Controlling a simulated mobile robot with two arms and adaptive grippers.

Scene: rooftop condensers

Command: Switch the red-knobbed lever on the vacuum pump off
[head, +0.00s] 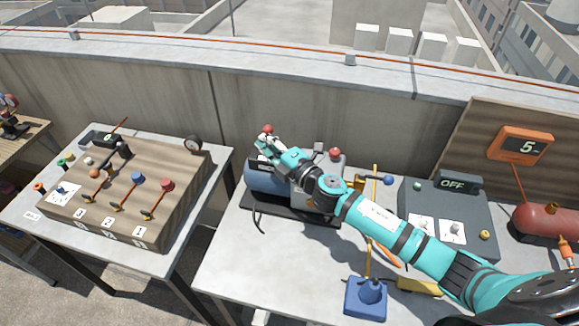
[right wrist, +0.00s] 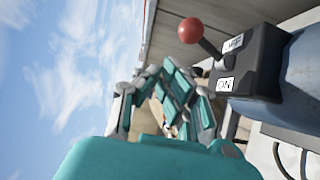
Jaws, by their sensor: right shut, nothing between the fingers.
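The vacuum pump (head: 262,181) has a blue-grey cylinder and stands on a black base on the right-hand table. Its red-knobbed lever (head: 267,128) rises at its left end. In the right wrist view the red knob (right wrist: 190,30) is on a dark stem from a black switch box (right wrist: 262,68) with ON and OFF labels. The stem leans up and left in that picture, towards the OFF label's side. My right gripper (head: 267,143) is shut and empty, close to the knob in the head view. In the right wrist view its fingers (right wrist: 172,105) are apart from the knob. My left gripper is out of view.
Another red knob (head: 335,152) stands at the pump's right. A grey box with an OFF display (head: 457,184), a red tank (head: 545,220) and a blue block (head: 366,298) share the table. The left table holds a wooden lever panel (head: 150,180). The front left of the pump table is clear.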

